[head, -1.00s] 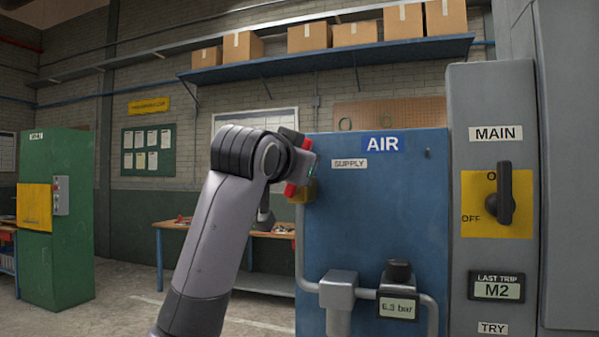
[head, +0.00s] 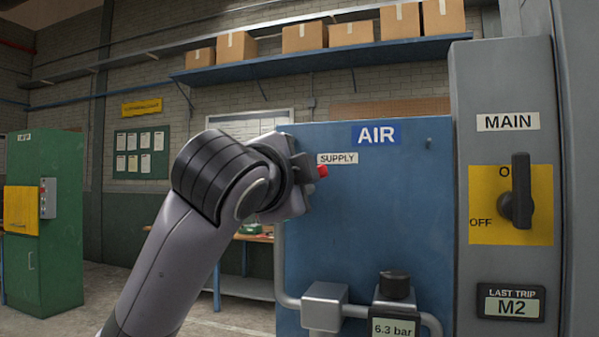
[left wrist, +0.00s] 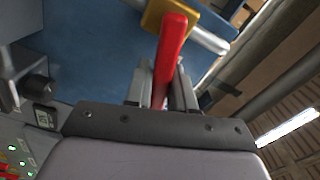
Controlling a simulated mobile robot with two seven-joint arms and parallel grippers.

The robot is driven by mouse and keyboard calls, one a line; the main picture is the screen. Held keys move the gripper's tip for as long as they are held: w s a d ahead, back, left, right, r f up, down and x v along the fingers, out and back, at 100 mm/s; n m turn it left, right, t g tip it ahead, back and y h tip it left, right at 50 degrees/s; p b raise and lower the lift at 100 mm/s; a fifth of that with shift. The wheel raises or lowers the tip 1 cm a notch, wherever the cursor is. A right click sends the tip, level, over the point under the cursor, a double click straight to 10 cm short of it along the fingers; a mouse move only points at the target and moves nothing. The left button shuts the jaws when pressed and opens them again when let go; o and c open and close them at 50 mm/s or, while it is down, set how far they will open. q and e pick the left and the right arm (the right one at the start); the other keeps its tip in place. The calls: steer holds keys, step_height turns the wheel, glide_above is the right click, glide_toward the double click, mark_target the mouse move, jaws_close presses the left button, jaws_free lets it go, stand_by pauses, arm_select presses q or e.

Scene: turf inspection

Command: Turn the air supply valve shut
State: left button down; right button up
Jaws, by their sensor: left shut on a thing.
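The air supply valve is on the left edge of the blue AIR panel (head: 390,220), by the SUPPLY label. In the head view only the tip of its red handle (head: 322,171) shows, just right of my left gripper (head: 304,178), which hides the rest. In the left wrist view the red handle (left wrist: 172,48) runs from the yellow valve body (left wrist: 152,18) down between the fingers of my left gripper (left wrist: 160,92), which is shut on it. The handle lies at a steep angle across the grey pipe (left wrist: 210,38). My right gripper is in neither view.
A regulator with a 6.3 bar gauge (head: 394,328) and a grey filter block (head: 324,306) stand low on the panel. A grey MAIN switch cabinet (head: 508,80) adjoins on the right. A green cabinet (head: 60,260) stands far left, with open floor before it.

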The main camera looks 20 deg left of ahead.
arm_select(q)
steer(key=shift+d+f+m, duration=0.1)
steer(key=shift+f+m, duration=0.25)
steer(key=shift+m, duration=0.45)
steer(key=shift+f+m+p, duration=0.3)
steer(key=shift+f+m, duration=0.05)
steer(key=shift+m, duration=0.45)
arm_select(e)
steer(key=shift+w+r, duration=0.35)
arm_select(q)
steer(key=shift+d+f, duration=0.1)
steer(key=shift+f, duration=0.05)
steer(key=c, duration=1)
jaws_free()
steer(key=shift+c, duration=0.2)
steer(key=s+b, duration=0.1)
steer(key=s, duration=0.6)
steer(key=shift+s+b, duration=0.15)
steer(key=shift+b, duration=0.2)
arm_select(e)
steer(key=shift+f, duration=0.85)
